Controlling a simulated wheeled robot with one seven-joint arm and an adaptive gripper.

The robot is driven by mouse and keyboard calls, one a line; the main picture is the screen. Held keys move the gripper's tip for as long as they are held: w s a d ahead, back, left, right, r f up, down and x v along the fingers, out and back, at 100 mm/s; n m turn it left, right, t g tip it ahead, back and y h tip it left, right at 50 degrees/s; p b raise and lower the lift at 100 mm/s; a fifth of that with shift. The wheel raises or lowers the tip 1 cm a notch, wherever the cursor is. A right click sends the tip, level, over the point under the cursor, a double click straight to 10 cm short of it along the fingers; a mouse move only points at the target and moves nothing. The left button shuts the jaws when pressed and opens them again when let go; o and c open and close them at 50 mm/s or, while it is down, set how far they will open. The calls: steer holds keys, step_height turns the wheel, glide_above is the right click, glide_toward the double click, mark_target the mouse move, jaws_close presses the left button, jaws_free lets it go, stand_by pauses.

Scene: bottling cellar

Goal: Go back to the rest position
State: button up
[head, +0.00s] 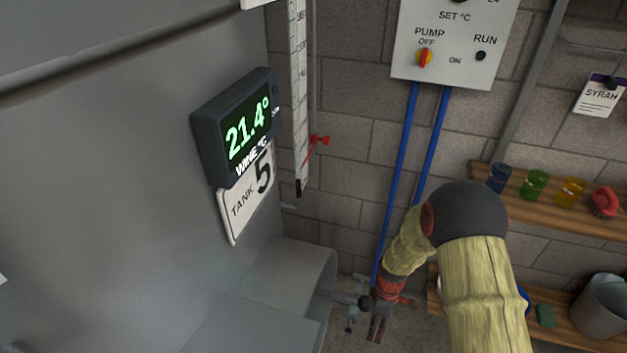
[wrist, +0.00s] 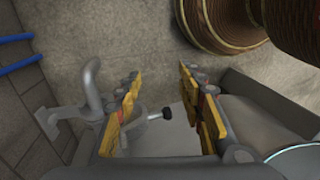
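My gripper (head: 377,328) hangs low in the head view, at the end of my arm, with its fingers pointing down toward the floor. It is beside the grey tank's lower fitting, near a black knob (head: 366,303). In the wrist view my gripper (wrist: 168,105) shows its yellow-padded fingers spread apart, with nothing held between them. The black knob (wrist: 160,114) on a thin stem shows in the gap between the fingers; I cannot tell how far beyond them it is.
The grey tank (head: 120,170) with a 21.4° display (head: 238,125) fills the left. A pump panel (head: 455,45) with blue pipes (head: 398,160) is on the wall. Shelves with colored cups (head: 535,185) and a bucket (head: 601,308) stand right. A curved grey pipe (wrist: 92,88) is close by.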

step_height(320, 180, up, 30)
steer(key=m+t+p, duration=0.3)
steer(key=m, duration=0.3)
steer(key=s+r+m+t+p, duration=0.2)
steer(key=s+r+m, duration=0.6)
steer(key=s+r, duration=0.9)
step_height(320, 180, up, 2)
steer(key=shift+a+r+t+h, duration=0.25)
steer(key=shift+a+t+h, duration=0.1)
steer(key=shift+t, duration=0.75)
steer(key=shift+c, duration=0.5)
